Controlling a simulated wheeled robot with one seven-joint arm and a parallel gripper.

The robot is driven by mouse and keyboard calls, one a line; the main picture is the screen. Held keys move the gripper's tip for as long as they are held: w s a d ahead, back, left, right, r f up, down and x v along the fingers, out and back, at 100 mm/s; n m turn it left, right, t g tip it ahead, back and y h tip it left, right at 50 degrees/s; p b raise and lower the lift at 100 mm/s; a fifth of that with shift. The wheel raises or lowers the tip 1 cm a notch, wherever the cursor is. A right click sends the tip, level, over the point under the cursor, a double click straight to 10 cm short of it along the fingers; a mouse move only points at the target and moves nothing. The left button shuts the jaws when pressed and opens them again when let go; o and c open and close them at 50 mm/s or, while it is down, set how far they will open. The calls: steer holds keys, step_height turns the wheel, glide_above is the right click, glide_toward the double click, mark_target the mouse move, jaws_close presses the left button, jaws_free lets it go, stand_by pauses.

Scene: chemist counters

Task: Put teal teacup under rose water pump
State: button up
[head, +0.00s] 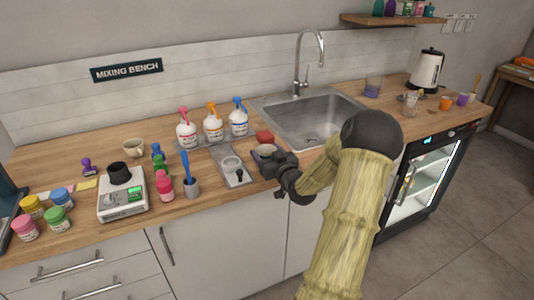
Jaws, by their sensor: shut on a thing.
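A small cup (264,150), partly hidden by my gripper, is at the counter's front edge just left of the sink; it looks like the teal teacup, though its colour is hard to make out. My gripper (271,161) is shut on it from the right. Three white pump bottles stand in a row on a grey stand to the left and behind: one with a pink-red pump (186,131), one with an orange pump (213,125), and one with a blue pump (238,120). Their labels are too small to read, so I cannot confirm which is rose water.
A red block (265,136) sits behind the cup, beside the sink (315,125). A scale (121,198), a holder with a blue tool (192,187) and several jars crowd the left.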

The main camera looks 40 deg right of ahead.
steer(key=shift+f, duration=0.15)
steer(key=o, duration=1.1)
steer(key=shift+c, duration=0.2)
steer(key=s+a, duration=0.1)
steer(key=s, duration=0.7)
steer(key=s+a+b, duration=0.1)
steer(key=s+a, duration=0.1)
steer(key=s, duration=0.7)
steer(key=shift+a+f, duration=0.2)
steer(key=shift+a, duration=0.05)
